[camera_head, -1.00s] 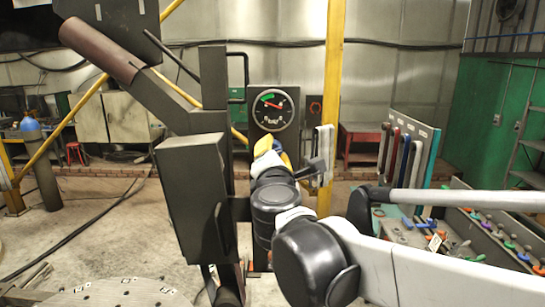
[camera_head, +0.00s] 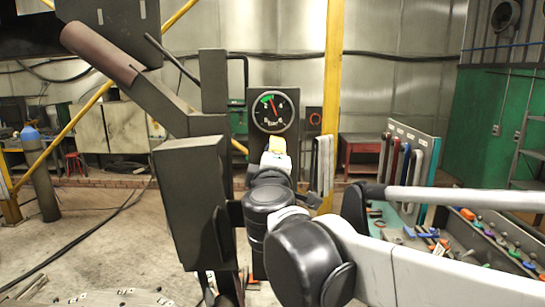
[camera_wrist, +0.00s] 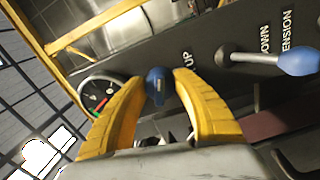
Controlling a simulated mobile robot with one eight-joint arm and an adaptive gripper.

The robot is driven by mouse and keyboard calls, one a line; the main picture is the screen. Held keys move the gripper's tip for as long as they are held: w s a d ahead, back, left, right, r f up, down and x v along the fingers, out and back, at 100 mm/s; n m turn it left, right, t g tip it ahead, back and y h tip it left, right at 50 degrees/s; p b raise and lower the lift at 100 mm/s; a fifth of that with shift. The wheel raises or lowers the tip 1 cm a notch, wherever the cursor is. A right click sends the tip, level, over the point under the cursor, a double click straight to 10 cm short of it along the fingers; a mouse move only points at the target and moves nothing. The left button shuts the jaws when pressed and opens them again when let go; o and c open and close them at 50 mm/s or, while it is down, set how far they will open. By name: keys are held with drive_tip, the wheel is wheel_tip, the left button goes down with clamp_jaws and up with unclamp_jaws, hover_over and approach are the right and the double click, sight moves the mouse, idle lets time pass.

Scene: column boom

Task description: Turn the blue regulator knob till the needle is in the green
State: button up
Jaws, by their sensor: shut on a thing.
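The blue regulator knob (camera_wrist: 158,88) sits between the yellow fingers of my gripper (camera_wrist: 159,76) in the wrist view, and the fingers are shut on it. In the head view my gripper (camera_head: 277,146) is just below the gauge, and the knob is hidden there. The round black gauge (camera_head: 274,111) has a green arc at its upper left. Its red needle points up and slightly left, at or close to the right end of the green. The gauge (camera_wrist: 101,92) is also in the wrist view, partly behind the left finger.
A lever with a blue handle (camera_wrist: 297,60) stands right of the knob on the dark panel. A yellow post (camera_head: 333,100) rises right of the gauge. A bank of coloured levers (camera_head: 408,150) stands further right.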

drive_tip(key=shift+m, duration=0.5)
drive_tip(key=o, duration=1.2)
